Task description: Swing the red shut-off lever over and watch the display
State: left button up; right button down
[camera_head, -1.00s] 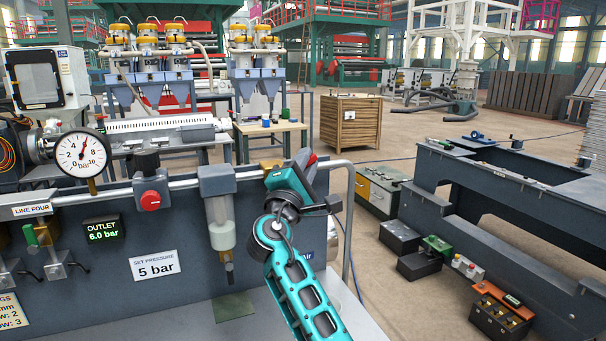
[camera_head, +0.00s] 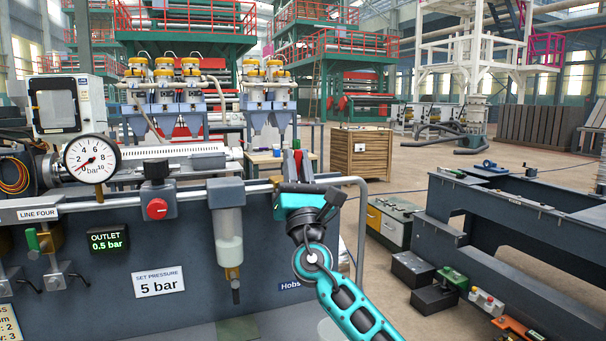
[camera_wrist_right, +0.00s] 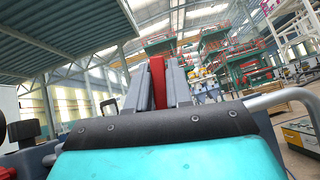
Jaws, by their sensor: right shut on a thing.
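The red shut-off lever (camera_head: 298,145) stands about upright at the right end of the pipe, largely hidden by my right gripper (camera_head: 292,163). In the right wrist view the lever (camera_wrist_right: 158,80) sits between the two grey fingers of my right gripper (camera_wrist_right: 158,88), which is shut on it. The green-lit outlet display (camera_head: 108,240) reads 0.5 bar. The round dial gauge (camera_head: 92,160) at the left has its red needle low, near the zero end. My left gripper is not in view.
A red knob (camera_head: 157,209) and a clear filter bowl (camera_head: 229,240) sit on the pipe left of my right arm. A label (camera_head: 158,281) reads set pressure 5 bar. A bent rail (camera_head: 345,181) stands close at the right.

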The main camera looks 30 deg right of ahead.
jog(key=n+y, duration=0.1)
jog(key=n+t+y, duration=0.1)
jog(key=shift+a+r+n+y, duration=0.1)
jog(key=shift+a+n+y, duration=0.1)
jog(key=shift+n+y, duration=0.1)
jog(key=shift+w+a+n+t+y+b, duration=0.1)
jog(key=shift+n+t+y+b, duration=0.15)
jog(key=shift+n, duration=0.25)
jog(key=shift+a+n+t+y+b, duration=0.1)
jog(key=shift+n+y, duration=0.25)
jog(key=shift+n, duration=0.15)
jog(key=shift+r+y, duration=0.1)
jog(key=shift+y, duration=0.2)
jog(key=c, duration=1.1)
grip_release()
jog(key=shift+a, duration=0.1)
jog(key=shift+f, duration=0.2)
